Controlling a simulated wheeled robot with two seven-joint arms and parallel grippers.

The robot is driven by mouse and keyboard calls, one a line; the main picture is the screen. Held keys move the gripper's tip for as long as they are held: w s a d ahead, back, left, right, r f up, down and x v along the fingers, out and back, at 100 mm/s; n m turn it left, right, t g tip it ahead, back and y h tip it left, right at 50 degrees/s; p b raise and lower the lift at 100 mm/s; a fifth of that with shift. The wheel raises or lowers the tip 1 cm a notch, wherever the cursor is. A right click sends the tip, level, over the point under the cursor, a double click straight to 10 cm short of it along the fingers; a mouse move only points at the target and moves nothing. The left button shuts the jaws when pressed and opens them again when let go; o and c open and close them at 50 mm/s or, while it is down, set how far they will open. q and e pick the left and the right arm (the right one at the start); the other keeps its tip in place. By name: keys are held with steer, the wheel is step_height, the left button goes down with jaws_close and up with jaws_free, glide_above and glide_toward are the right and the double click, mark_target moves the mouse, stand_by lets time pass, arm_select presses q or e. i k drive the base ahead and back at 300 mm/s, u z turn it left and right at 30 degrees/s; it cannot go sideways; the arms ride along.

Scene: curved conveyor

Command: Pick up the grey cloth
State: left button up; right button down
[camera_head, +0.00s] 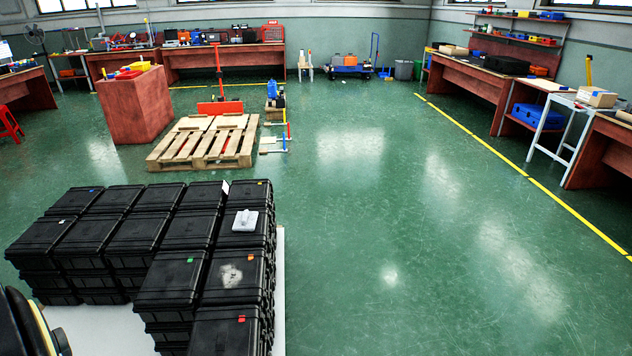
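The grey cloth (245,220) lies folded in a small light-grey heap on the lid of a black case (217,224) in the right part of the stack. A pale, dusty-looking patch (231,275) marks the lid of another black case nearer to me. Neither of my grippers shows in the head view, so I cannot see how they stand relative to the cloth.
The black cases (100,240) stand stacked on a white base (90,326). A wooden pallet (203,146) and a red-brown cabinet (136,106) are behind them. Open green floor (400,240) lies to the right, up to a yellow line (490,151) and workbenches (470,80).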

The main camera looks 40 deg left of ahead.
mark_target(246, 220)
steer(key=u, duration=0.15)
steer(key=i, duration=2.45)
steer(key=u, duration=1.1)
steer(key=i, duration=1.55)
steer(key=u, duration=1.8)
steer(key=i, duration=0.75)
steer(key=u, duration=0.45)
